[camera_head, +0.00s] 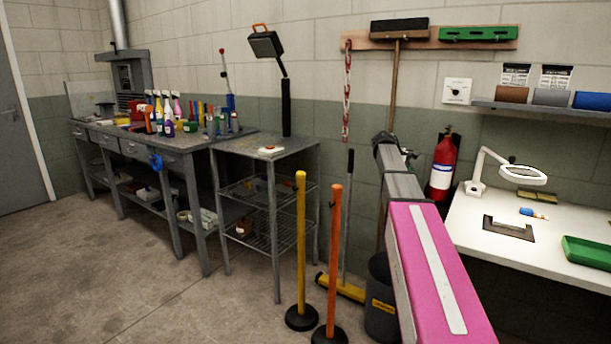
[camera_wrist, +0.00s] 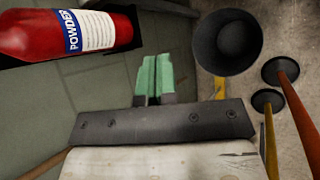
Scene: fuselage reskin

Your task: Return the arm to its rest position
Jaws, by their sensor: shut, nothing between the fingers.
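My arm shows in the head view as a pink link (camera_head: 438,275) with a grey section beyond it. It reaches out from the lower right toward the back wall. My gripper (camera_wrist: 153,77) shows in the wrist view as two green fingers close together. It is shut and holds nothing. In the head view I cannot make out the fingers clearly at the far end of the arm.
A red fire extinguisher (camera_head: 443,168) is on the wall right of my arm. A dark bin (camera_head: 380,300), a yellow post (camera_head: 300,240) and an orange post (camera_head: 334,260) stand left of it. A white bench (camera_head: 470,225) is at right. Open floor (camera_head: 130,270) lies at left.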

